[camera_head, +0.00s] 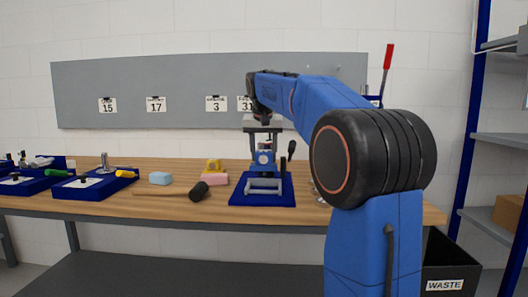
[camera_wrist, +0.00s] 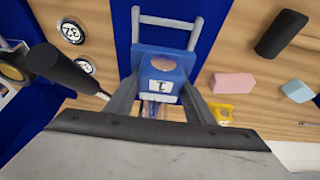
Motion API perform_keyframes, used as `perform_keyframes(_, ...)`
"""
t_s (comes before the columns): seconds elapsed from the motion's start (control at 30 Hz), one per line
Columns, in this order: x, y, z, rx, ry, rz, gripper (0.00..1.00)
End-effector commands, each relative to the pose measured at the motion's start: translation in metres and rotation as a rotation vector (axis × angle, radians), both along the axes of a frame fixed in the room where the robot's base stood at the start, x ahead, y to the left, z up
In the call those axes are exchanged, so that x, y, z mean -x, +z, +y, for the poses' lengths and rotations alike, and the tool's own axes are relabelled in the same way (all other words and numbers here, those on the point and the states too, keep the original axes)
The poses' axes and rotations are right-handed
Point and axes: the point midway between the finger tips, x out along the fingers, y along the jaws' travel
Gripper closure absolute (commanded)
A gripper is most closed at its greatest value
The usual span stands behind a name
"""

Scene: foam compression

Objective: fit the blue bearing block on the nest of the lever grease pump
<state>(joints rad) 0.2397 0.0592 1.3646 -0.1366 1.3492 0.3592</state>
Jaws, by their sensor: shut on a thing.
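The blue bearing block (camera_head: 264,157) is between the fingers of my gripper (camera_head: 263,146), which is shut on it. In the wrist view the block (camera_wrist: 164,78) shows a round copper-coloured spot and a white label, with grey fingers of my gripper (camera_wrist: 161,98) on both sides. The lever grease pump (camera_head: 264,188) is a grey frame on a blue base plate (camera_head: 286,197), with a black-handled lever (camera_head: 291,150) at its right. The block is at the top of this frame. The nest is hidden behind the block and fingers; I cannot tell whether they touch.
A pink block (camera_head: 215,181), a yellow piece (camera_head: 213,166), a light blue block (camera_head: 160,178) and a black-headed mallet (camera_head: 198,191) lie left of the pump on the wooden bench (camera_head: 140,206). Blue trays (camera_head: 95,190) stand further left. A waste bin (camera_head: 450,270) is below right.

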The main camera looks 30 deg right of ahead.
Motion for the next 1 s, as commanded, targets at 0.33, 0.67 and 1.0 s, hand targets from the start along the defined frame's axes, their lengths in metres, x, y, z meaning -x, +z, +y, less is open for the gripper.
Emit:
perform_keyframes(0.33,0.000,-0.016,0.000,0.001,0.000,-0.001,0.92)
perform_keyframes(0.67,0.000,-0.030,0.000,0.001,0.000,-0.001,0.92)
perform_keyframes(1.0,0.000,-0.046,0.000,0.001,0.000,-0.001,0.92)
